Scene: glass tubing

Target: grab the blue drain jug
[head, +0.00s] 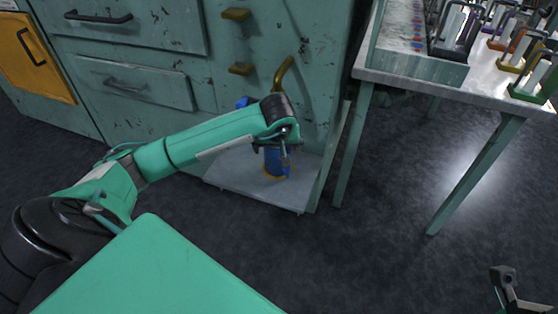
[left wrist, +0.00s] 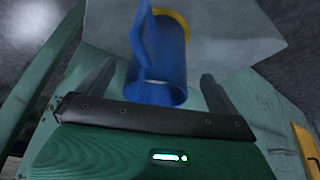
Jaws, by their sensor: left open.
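The blue drain jug (head: 275,163) stands on a pale low shelf (head: 232,177) at the foot of the teal cabinet. In the head view my left gripper and wrist partly hide it; a yellow ring shows at its base. In the left wrist view the jug (left wrist: 163,62) shows its open mouth towards the camera and its handle to the left. My left gripper (head: 287,150) is open, with a finger to either side of the jug in the wrist view; I see no contact. Part of my right gripper (head: 508,288) shows at the bottom right corner, its jaws unclear.
A brass pipe (head: 284,73) comes out of the cabinet above the jug. Brass handles (head: 236,14) stick out nearby. A metal table (head: 487,82) with a tray and several coloured clamps stands to the right. The dark floor (head: 385,200) in front is clear.

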